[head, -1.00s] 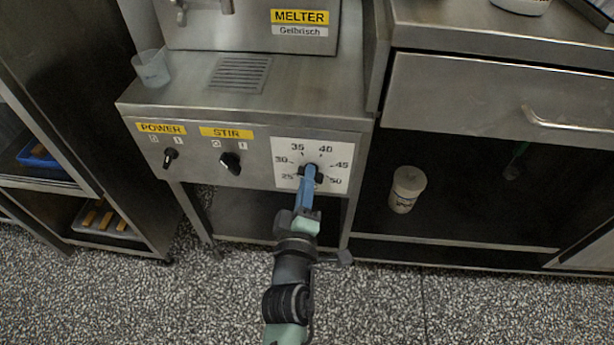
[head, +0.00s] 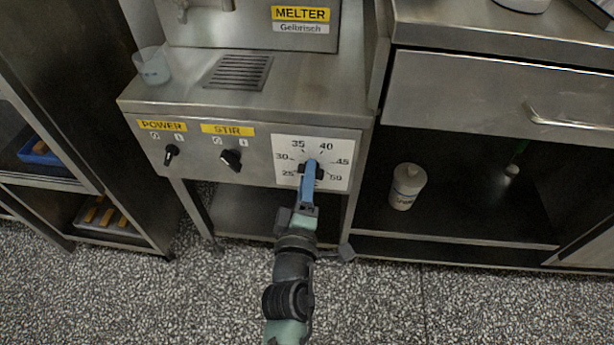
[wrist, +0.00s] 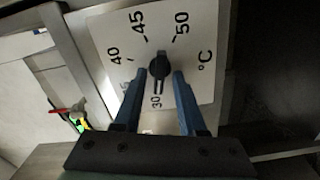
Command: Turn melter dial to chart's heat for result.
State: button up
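The melter dial (wrist: 158,68) is a black knob on a white scale plate (head: 283,146) marked 25 to 50 on the melter front. In the wrist view its bar lies nearly upright in the picture, one end near 30 and the other between 45 and 50. I cannot tell which end is the pointer. My gripper (wrist: 159,75) has its blue fingers on either side of the knob, with a visible gap on each side. In the head view my gripper (head: 309,178) covers much of the knob. No chart is visible.
The POWER knob (head: 171,155) and STIR knob (head: 231,160) sit left of the plate. A clear beaker (head: 152,67) stands on the melter top by a drain grate (head: 239,72). A white tub (head: 407,187) is on the shelf at right. A drawer handle (head: 572,122) sticks out.

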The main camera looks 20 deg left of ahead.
dwell(0.3)
jog(key=p+v, duration=0.1)
jog(key=v, duration=1.2)
jog(key=shift+w+r, duration=0.1)
jog(key=w+d+r+m+t+h+p, duration=0.1)
jog(key=w+d+r+m+t+h, duration=0.2)
jog(key=r, duration=0.8)
jog(key=w+d+r+m+t, duration=0.1)
jog(key=w+d+r+m, duration=0.3)
jog(key=r, duration=0.7)
jog(key=w+d+r+m+t+h+p, duration=0.1)
jog(key=w+d+r+m+t+h, duration=0.3)
jog(key=r, duration=0.7)
jog(key=s+d+r+m+t+y+p, duration=0.1)
jog(key=s+r+m, duration=0.4)
jog(key=r, duration=0.7)
jog(key=s+d+r+m+t+y+p, duration=0.15)
jog(key=s+r, duration=0.45)
jog(key=r, duration=0.7)
notch_tip(320, 180, up, 36)
jog(key=p, duration=3.6)
jog(key=shift+w+a+m, duration=0.2)
jog(key=shift+a+m, duration=0.15)
jog(key=shift+a, duration=0.05)
jog(key=shift+g+h, duration=0.25)
